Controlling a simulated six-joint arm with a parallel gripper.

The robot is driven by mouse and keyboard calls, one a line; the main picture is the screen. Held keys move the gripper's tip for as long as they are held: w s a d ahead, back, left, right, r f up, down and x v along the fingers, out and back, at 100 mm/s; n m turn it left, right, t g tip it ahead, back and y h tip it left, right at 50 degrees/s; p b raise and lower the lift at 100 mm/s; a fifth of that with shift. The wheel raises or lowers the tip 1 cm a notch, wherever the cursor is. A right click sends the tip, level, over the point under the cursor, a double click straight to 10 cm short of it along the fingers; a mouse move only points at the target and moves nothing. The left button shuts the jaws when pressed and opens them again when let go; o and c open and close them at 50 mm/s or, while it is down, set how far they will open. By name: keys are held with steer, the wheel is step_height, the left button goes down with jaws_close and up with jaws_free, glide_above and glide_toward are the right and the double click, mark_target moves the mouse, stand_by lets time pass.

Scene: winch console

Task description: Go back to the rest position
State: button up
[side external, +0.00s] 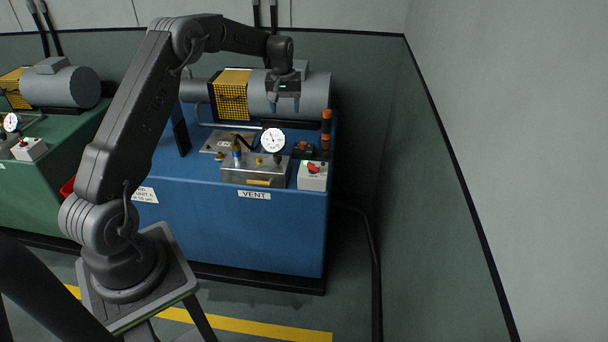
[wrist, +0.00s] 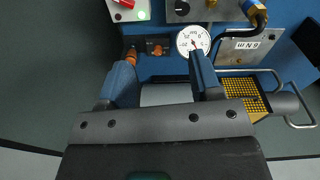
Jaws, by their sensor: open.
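My gripper (side external: 284,104) hangs from my raised arm, fingers pointing down, above the back part of the blue winch console (side external: 230,228). It is in front of the grey motor drum (side external: 318,96) in the side view. Its two fingers are apart with nothing between them. In the wrist view my gripper (wrist: 163,62) also shows spread fingers. The right finger overlaps the lower edge of the white round gauge (wrist: 193,40) in that picture. Whether any finger touches the console parts cannot be told.
The console carries a steel valve block (side external: 238,172), an orange-and-black handle (side external: 326,126), a white box with a red switch (side external: 313,174) and a yellow mesh guard (side external: 232,95). A green console (side external: 50,180) stands left. A grey wall (side external: 510,120) rises right.

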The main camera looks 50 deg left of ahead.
steer(key=s+d+r+m+t, duration=0.1)
steer(key=s+d+r+m, duration=0.2)
steer(key=s+d+r, duration=0.45)
steer(key=s+d+r+m+t, duration=0.15)
steer(key=s+d+r, duration=0.25)
steer(key=d+r, duration=0.65)
steer(key=s+d+f+m+t, duration=0.1)
steer(key=s+d+m, duration=0.2)
steer(key=s+d, duration=0.3)
steer(key=s+d+f+m+t, duration=0.1)
steer(key=s+d, duration=0.5)
steer(key=s, duration=0.7)
steer(key=shift+s+f+m, duration=0.35)
steer(key=shift+f+m, duration=0.35)
steer(key=shift+m, duration=0.25)
